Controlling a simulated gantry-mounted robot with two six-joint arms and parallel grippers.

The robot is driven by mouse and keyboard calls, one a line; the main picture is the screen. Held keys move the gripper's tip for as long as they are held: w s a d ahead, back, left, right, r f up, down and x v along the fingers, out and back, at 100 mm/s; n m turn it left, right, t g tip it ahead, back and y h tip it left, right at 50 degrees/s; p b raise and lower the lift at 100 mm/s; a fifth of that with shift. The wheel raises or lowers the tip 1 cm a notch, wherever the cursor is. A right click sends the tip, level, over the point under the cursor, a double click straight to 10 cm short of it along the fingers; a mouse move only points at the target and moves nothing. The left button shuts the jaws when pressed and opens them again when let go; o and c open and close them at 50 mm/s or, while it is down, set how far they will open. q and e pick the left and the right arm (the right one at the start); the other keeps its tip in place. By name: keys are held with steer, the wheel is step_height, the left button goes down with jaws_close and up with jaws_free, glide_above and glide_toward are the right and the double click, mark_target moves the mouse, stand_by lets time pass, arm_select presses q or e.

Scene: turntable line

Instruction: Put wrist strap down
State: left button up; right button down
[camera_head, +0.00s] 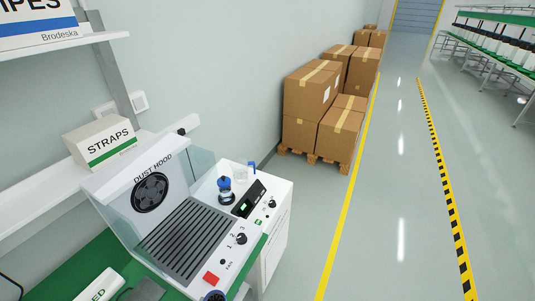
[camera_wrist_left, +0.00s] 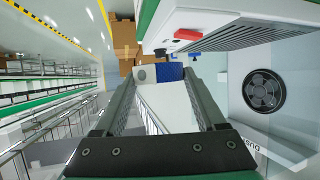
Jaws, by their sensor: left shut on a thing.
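In the left wrist view my left gripper (camera_wrist_left: 166,76) is shut on a blue thing (camera_wrist_left: 170,72), which looks like the wrist strap. A grey part shows beside it at the fingertips. The gripper is beside the front of the white dust hood (camera_wrist_left: 165,14), near its red switch (camera_wrist_left: 187,35). In the head view a dark blue round thing (camera_head: 213,296) is cut off by the bottom edge, and I cannot tell if it is the strap. My right gripper is in neither view.
The dust hood (camera_head: 110,190) stands on a green bench mat (camera_head: 108,257). A STRAPS box (camera_head: 101,141) sits on the shelf behind it. A blue-topped bottle (camera_head: 225,190) stands on the white unit to the right. Stacked cartons (camera_head: 313,92) and open floor lie beyond.

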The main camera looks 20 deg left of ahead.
arm_select(q)
steer(key=shift+w+d+r+m+h, duration=0.15)
steer(key=shift+d+m+h, duration=0.15)
steer(key=shift+m+h, duration=0.15)
steer(key=s+r+p, duration=0.3)
steer(key=r+p, duration=0.8)
steer(key=p, duration=0.1)
steer(key=s+r+p, duration=0.4)
steer(key=r+p, duration=0.6)
steer(key=p, duration=0.2)
steer(key=shift+r, duration=0.35)
